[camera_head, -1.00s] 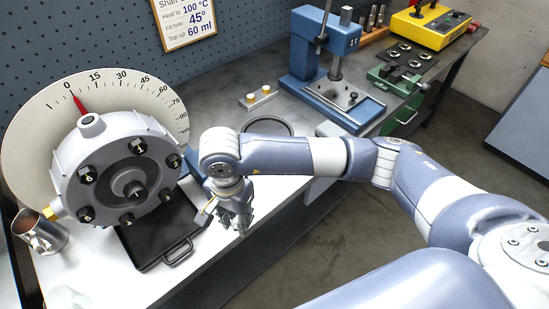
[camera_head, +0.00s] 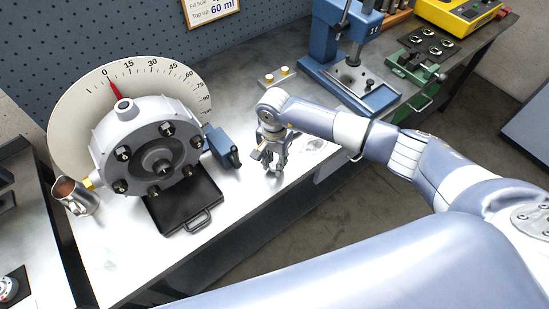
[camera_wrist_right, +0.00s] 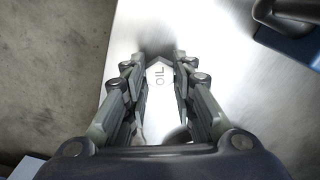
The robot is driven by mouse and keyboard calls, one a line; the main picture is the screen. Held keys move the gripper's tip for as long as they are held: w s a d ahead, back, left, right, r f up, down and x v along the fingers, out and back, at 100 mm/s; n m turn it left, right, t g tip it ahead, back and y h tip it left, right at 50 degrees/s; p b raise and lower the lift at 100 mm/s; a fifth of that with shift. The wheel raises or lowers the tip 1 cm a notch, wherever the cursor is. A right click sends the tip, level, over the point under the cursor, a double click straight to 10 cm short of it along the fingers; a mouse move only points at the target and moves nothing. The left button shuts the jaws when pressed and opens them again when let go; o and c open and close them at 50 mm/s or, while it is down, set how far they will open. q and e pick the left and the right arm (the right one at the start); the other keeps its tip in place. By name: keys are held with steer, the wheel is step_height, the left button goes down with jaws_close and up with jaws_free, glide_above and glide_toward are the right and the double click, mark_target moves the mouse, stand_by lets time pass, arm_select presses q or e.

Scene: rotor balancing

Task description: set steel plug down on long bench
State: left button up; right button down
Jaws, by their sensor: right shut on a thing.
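My right gripper (camera_head: 274,168) points down over the bright top of the long bench (camera_head: 255,205), to the right of the grey rotor housing. In the head view the plug is too small to make out. The fingertips are low over the bench; I cannot tell whether the plug touches it. My left gripper is not in view.
The rotor housing (camera_head: 150,150) stands before a dial (camera_head: 75,130), with a black tray (camera_head: 170,217) below it. A metal jug (camera_head: 80,197) is at left. A blue press (camera_head: 365,85) and a small block with two yellow-topped pegs (camera_head: 277,78) are behind. Bare bench lies around my gripper.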

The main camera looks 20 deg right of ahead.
steer(key=shift+f, duration=0.15)
steer(key=shift+f, duration=0.1)
steer(key=shift+f+b, duration=0.3)
steer(key=shift+b, duration=0.3)
steer(key=c, duration=1.3)
jaws_free()
steer(key=shift+r, duration=0.1)
steer(key=shift+c, duration=0.2)
